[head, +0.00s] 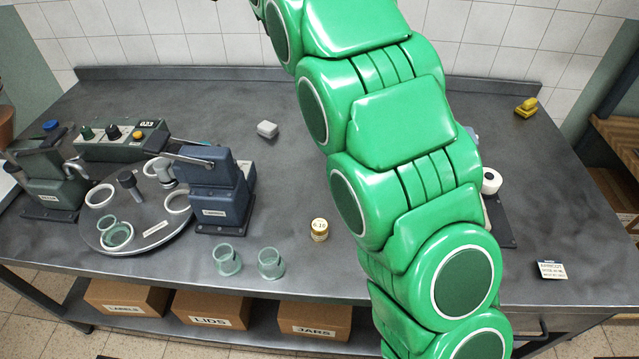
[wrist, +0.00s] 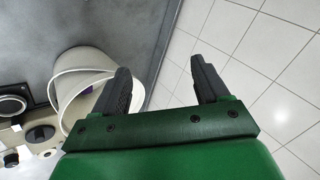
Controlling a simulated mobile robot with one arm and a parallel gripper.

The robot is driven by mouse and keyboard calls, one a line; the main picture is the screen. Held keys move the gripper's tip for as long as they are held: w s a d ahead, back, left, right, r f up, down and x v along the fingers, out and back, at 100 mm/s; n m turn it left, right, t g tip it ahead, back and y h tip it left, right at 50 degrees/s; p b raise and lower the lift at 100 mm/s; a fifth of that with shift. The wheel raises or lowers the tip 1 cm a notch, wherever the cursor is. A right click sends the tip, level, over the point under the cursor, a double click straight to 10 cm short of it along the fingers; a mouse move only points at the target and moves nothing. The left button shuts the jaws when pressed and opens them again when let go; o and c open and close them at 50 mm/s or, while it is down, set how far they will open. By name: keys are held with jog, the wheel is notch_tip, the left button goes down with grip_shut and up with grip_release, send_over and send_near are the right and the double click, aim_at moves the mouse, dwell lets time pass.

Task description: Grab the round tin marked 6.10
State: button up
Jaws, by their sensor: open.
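The round tin (head: 319,230), marked 6.10 on its pale lid, stands upright on the grey metal bench, near the front edge and left of my green arm. It looks small and gold-sided. My gripper (wrist: 161,78) shows in the wrist view with its two dark fingers apart and nothing between them. The tin cannot be made out in the wrist view.
Two greenish glass jars (head: 228,260) (head: 271,263) stand left of the tin. A round turntable (head: 150,236) and a blue machine (head: 216,195) are further left. A white roll (head: 491,181) stands right of my arm. The bench (head: 300,180) is bare behind the tin.

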jog(key=s+d+f+g+y, duration=0.2)
jog(key=s+d+f+g, duration=0.1)
jog(key=s+d+f, duration=0.65)
jog(key=s+d+f+g+y, duration=0.2)
jog(key=s+d+f+g, duration=0.3)
jog(key=d+f, duration=0.6)
jog(key=m+g+y, duration=0.3)
jog(key=y, duration=0.4)
send_over(324, 224)
jog(key=d, duration=0.2)
notch_tip(324, 224, down, 7)
jog(key=shift+w+a+f, duration=0.1)
jog(key=shift+f, duration=1.2)
jog(key=shift+a+f, duration=0.1)
jog(key=shift+f, duration=2.05)
jog(key=shift+x, duration=1.15)
jog(key=shift+a+f, duration=0.15)
jog(key=shift+a, duration=0.2)
